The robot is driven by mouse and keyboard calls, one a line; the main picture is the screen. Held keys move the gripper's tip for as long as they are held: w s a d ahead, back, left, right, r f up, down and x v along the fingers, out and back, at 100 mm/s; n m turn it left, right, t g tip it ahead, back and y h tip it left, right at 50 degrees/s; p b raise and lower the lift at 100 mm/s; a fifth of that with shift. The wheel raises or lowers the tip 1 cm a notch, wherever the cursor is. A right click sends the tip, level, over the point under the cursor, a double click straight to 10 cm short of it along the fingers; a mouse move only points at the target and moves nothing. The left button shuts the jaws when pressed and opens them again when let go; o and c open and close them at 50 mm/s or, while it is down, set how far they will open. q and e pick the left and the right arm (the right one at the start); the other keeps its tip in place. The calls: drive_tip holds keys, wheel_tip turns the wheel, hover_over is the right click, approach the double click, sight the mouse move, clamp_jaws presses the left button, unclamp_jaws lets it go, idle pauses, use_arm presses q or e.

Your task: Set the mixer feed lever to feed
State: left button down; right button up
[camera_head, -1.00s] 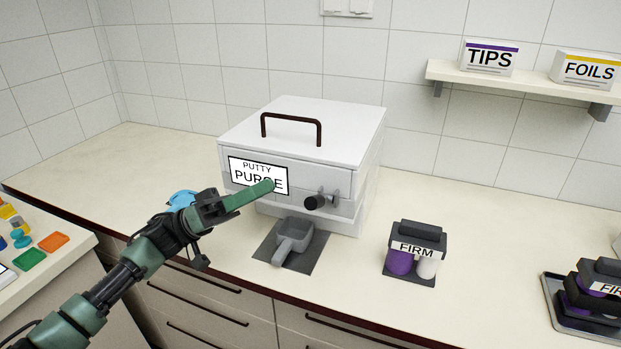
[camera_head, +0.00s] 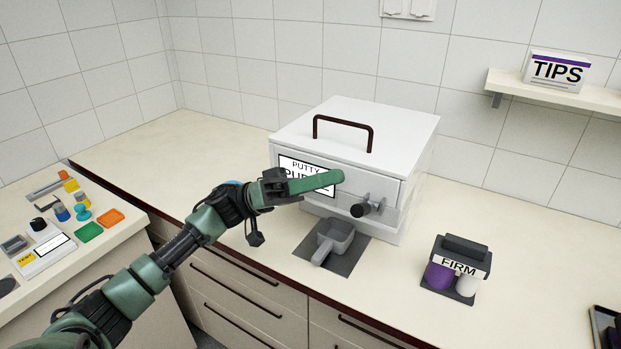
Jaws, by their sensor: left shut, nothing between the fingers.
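The white putty mixer (camera_head: 352,135) stands on the corner counter with a dark handle on its lid. Its front display (camera_head: 293,163) reads "PUTTY" and a second word, partly covered by my gripper, that begins with "PU". A lever with a dark round knob (camera_head: 357,210) sticks out of the front at the lower right. My left gripper (camera_head: 338,177) is shut and empty, its green fingers in front of the mixer face, up and left of the knob. I cannot tell whether it touches the mixer. My right gripper is not in view.
A grey scoop tray (camera_head: 336,234) sits on a dark mat below the lever. A "FIRM" cartridge holder (camera_head: 457,268) stands to the right. A shelf (camera_head: 560,92) with a "TIPS" box is on the wall. A side table (camera_head: 60,270) with small coloured items is at left.

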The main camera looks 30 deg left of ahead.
sight(365, 208)
use_arm(q)
drive_tip(key=d, duration=0.1)
drive_tip(key=d+f+p, duration=0.1)
drive_tip(key=d, duration=0.1)
drive_tip(key=s+d+p, duration=0.1)
drive_tip(key=shift+d+f, duration=0.25)
drive_tip(key=shift+f, duration=0.05)
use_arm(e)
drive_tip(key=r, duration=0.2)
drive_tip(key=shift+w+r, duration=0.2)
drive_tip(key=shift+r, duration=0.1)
